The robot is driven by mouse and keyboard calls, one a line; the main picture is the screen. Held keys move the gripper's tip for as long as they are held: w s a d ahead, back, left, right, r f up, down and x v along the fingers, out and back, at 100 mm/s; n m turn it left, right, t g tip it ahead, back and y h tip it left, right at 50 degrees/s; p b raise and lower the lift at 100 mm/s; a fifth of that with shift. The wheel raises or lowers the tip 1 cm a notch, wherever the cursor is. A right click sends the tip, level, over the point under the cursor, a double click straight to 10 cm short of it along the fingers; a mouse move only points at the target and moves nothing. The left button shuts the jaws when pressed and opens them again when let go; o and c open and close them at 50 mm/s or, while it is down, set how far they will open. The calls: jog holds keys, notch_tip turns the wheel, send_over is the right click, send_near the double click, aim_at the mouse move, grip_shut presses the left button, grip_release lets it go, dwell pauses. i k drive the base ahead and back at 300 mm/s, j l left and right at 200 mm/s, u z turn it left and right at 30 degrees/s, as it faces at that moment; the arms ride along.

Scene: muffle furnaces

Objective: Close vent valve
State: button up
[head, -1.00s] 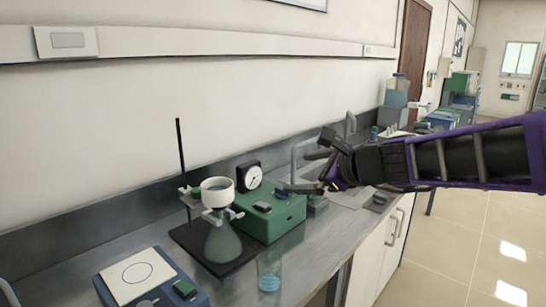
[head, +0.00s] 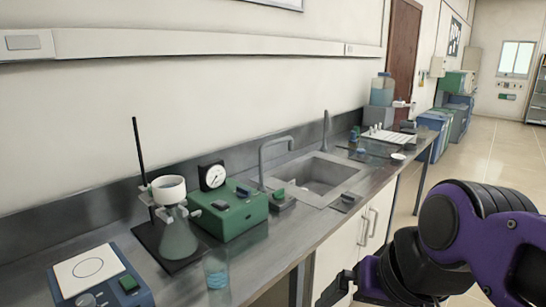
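A green pump box (head: 238,214) sits on the bench with a round pressure gauge (head: 212,176) behind its left end. A flask (head: 178,242) with a white funnel (head: 168,189) stands to the left of the box. My gripper (head: 336,290) is low in front of the bench, apart from the pump, partly cut off by the bottom edge; its opening is unclear.
A blue hotplate (head: 104,284) and a small beaker (head: 216,270) stand near the bench front at left. A sink (head: 320,178) with a tall faucet (head: 266,160) lies right of the pump. A white rack (head: 388,137) stands farther back. Bench front by the sink is mostly clear.

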aim_at(242, 192)
jog(key=i, duration=0.15)
jog(key=u, duration=0.35)
jog(key=i+l+u, duration=0.2)
jog(key=u, duration=0.25)
jog(key=i+l+u, duration=0.15)
jog(key=l+u, duration=0.15)
jog(key=u, duration=0.15)
jog(key=i+l+u, duration=0.15)
jog(key=l, duration=0.25)
jog(key=l+u, duration=0.15)
jog(key=l, duration=0.2)
